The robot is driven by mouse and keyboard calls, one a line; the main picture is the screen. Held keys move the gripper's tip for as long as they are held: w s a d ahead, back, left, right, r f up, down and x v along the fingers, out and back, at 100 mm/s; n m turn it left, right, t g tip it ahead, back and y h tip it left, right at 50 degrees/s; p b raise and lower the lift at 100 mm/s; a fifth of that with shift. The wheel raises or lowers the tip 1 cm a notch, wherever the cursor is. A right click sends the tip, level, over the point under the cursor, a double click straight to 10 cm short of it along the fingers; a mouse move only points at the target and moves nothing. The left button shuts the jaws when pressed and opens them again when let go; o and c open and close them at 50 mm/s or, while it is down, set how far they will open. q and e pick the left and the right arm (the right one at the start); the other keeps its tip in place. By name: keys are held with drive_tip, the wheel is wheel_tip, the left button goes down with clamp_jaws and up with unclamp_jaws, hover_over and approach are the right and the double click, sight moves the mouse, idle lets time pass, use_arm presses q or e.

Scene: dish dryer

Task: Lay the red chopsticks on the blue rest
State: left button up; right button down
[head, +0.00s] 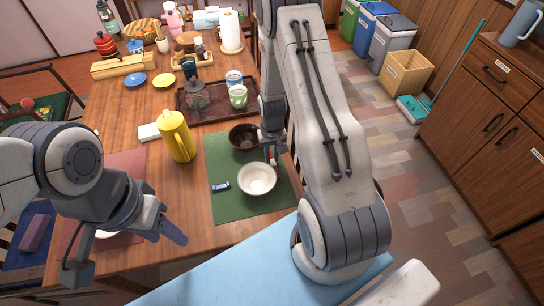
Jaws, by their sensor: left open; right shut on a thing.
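The small blue rest (221,187) lies on the green placemat (222,212), left of a white bowl (257,179). My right gripper (272,149) is over the placemat, behind the white bowl and beside a dark brown bowl (243,138). It is shut on the red chopsticks (272,158), of which only a short red piece shows; my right arm hides much of the area. My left gripper (128,258) is open and empty over the reddish placemat at the table's near left, apart from the rest.
A yellow pot (177,136) stands left of the green placemat. A dark tray (187,112) with cups is behind it.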

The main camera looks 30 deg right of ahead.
drive_tip(key=shift+f, duration=0.45)
drive_tip(key=shift+f, duration=0.15)
drive_tip(key=c, duration=0.8)
unclamp_jaws()
drive_tip(key=shift+o, duration=0.2)
